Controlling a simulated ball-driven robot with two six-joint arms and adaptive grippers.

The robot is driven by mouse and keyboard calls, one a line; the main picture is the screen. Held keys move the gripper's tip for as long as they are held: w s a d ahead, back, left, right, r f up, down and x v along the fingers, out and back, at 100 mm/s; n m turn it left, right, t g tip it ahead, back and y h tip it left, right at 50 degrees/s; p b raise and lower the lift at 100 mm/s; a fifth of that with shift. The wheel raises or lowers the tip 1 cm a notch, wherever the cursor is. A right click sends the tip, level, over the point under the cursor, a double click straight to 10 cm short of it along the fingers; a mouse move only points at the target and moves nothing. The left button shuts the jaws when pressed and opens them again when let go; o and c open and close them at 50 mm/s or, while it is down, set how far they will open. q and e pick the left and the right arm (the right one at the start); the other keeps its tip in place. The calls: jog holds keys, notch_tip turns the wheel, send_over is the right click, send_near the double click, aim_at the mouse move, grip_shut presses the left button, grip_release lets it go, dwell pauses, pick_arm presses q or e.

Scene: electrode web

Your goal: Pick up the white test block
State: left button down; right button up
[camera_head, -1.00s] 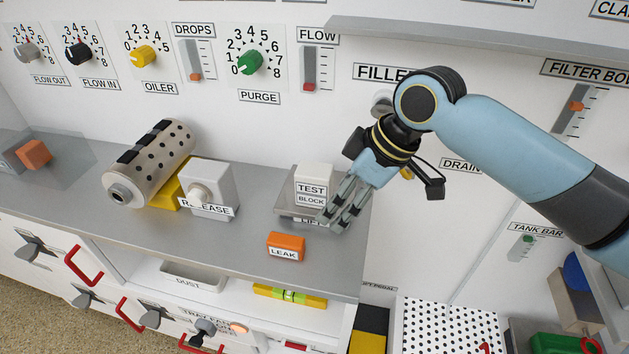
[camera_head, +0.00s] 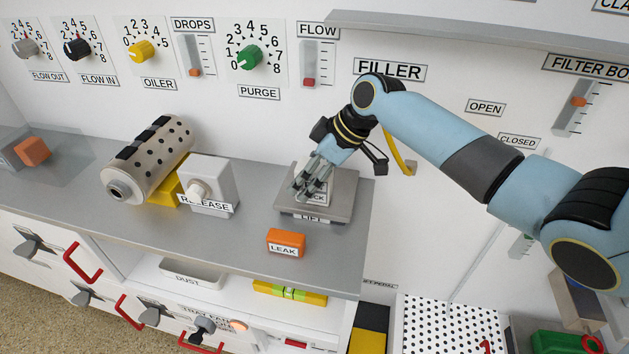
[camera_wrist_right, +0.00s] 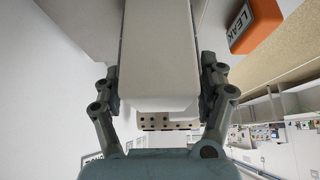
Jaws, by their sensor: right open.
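The white test block (camera_head: 319,199) stands on the grey lift plate (camera_head: 345,192) on the counter. In the head view my right gripper (camera_head: 306,190) is over the block and hides most of it and its label. In the right wrist view the block (camera_wrist_right: 158,60) lies between the two open fingers of the gripper (camera_wrist_right: 160,88), one on each side. I cannot tell whether the fingers touch it. My left gripper is not in view.
The orange LEAK block (camera_head: 286,242) lies in front of the lift plate; it also shows in the right wrist view (camera_wrist_right: 252,24). The grey RELEASE box (camera_head: 207,184) and a perforated cylinder (camera_head: 149,162) are to the left. The wall panel is close behind. Counter between RELEASE and the plate is clear.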

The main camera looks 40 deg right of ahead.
jog(key=shift+w+a+f, duration=0.25)
jog(key=shift+f, duration=0.3)
grip_shut()
